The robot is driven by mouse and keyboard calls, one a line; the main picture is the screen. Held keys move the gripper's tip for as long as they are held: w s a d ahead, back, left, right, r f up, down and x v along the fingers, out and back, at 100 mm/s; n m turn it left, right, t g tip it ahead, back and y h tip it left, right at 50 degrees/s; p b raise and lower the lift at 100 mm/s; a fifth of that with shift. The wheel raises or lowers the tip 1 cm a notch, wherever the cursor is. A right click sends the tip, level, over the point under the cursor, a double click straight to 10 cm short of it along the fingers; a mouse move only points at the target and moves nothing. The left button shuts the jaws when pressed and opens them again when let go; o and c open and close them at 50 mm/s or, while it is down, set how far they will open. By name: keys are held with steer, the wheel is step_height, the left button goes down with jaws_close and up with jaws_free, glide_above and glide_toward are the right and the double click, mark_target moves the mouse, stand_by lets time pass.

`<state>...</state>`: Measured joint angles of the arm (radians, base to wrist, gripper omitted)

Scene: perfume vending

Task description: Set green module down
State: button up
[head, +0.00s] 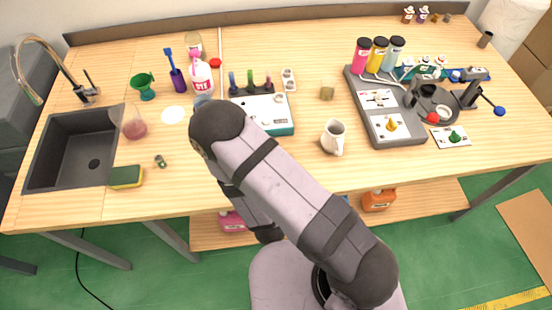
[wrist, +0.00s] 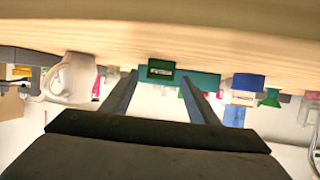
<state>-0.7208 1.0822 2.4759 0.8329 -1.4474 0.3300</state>
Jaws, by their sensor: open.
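A green piece on a white plate (head: 455,136) sits on the table at the right in the head view, in front of the black round stand; I take it as the green module. My gripper (wrist: 162,92) shows in the wrist view with its two dark fingers apart and nothing held between them. Beyond the fingers is a teal device (wrist: 206,80) with a dark green labelled block at its front. In the head view my arm hides the gripper and part of the teal device (head: 283,129). The green module is not recognisable in the wrist view.
A white mug (head: 333,137) stands right of the teal device, and also shows in the wrist view (wrist: 74,80). A grey tray (head: 404,133) carries plates, one with a yellow piece. The sink (head: 60,150) and sponge (head: 126,177) are left. The front middle of the table is mostly clear.

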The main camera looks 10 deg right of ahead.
steer(key=shift+o, duration=0.5)
steer(key=shift+s+r, duration=0.1)
steer(key=shift+s, duration=0.15)
steer(key=shift+r+p, duration=0.1)
steer(key=shift+p, duration=0.4)
steer(key=shift+w, duration=0.1)
steer(key=shift+w, duration=0.15)
steer(key=shift+f+p+x, duration=0.2)
steer(key=shift+p+x, duration=0.5)
steer(key=shift+x, duration=1.7)
steer(key=c, duration=1.2)
